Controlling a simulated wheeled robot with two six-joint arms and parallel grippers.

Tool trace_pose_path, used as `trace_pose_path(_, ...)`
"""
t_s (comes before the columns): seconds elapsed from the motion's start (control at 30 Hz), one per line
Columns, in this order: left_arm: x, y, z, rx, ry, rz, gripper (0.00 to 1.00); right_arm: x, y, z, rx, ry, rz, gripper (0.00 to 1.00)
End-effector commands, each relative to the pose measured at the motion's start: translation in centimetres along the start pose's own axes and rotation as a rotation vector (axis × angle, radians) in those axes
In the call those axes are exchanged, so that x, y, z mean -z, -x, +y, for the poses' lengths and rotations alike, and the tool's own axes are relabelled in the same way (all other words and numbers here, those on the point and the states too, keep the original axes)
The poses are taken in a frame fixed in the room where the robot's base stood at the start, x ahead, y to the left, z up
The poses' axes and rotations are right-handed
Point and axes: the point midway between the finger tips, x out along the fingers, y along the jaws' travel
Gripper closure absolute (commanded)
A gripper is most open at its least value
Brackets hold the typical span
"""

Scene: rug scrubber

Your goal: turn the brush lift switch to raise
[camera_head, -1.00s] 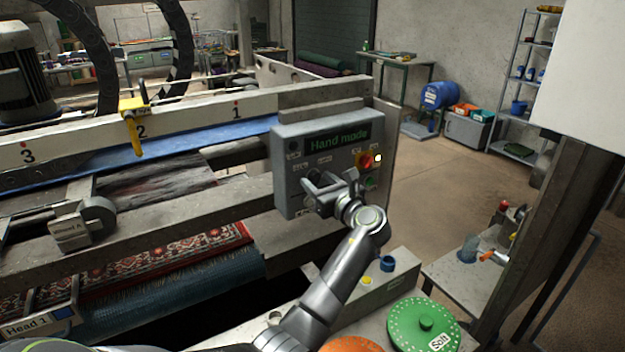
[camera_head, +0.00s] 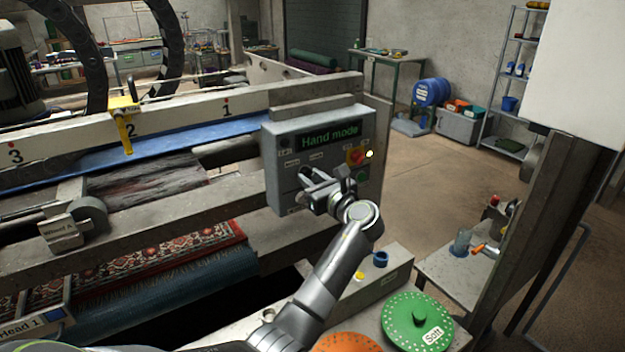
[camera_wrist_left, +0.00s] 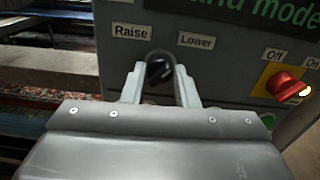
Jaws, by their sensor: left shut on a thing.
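The grey control panel (camera_head: 375,135) reads "Hand mode" in the head view. My left gripper (camera_head: 312,180) is at the panel's lower left part and covers the switch there. In the left wrist view, my left gripper's fingers (camera_wrist_left: 159,78) are shut on the dark brush lift switch (camera_wrist_left: 158,70). The "Raise" label (camera_wrist_left: 131,32) is up and left of the switch, and the "Lower" label (camera_wrist_left: 196,41) is up and right. The knob's exact angle is partly hidden between the fingers. My right gripper is not in view.
A green disc marked "Soft" (camera_head: 405,315) and an orange disc (camera_head: 345,343) lie below my left arm. The floor right of the panel is open.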

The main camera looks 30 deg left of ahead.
Motion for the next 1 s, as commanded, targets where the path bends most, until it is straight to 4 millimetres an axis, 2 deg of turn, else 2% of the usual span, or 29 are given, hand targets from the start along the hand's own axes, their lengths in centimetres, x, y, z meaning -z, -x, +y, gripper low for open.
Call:
trace_pose_path(0.47, 0.2, -0.1, -0.1, 0.0, 0.372, -0.001, 0.96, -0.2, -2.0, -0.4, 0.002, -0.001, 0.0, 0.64)
trace_pose_path(1.0, 0.3, -0.1, -0.1, 0.0, 0.885, -0.002, 0.96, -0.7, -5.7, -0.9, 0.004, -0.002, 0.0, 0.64)
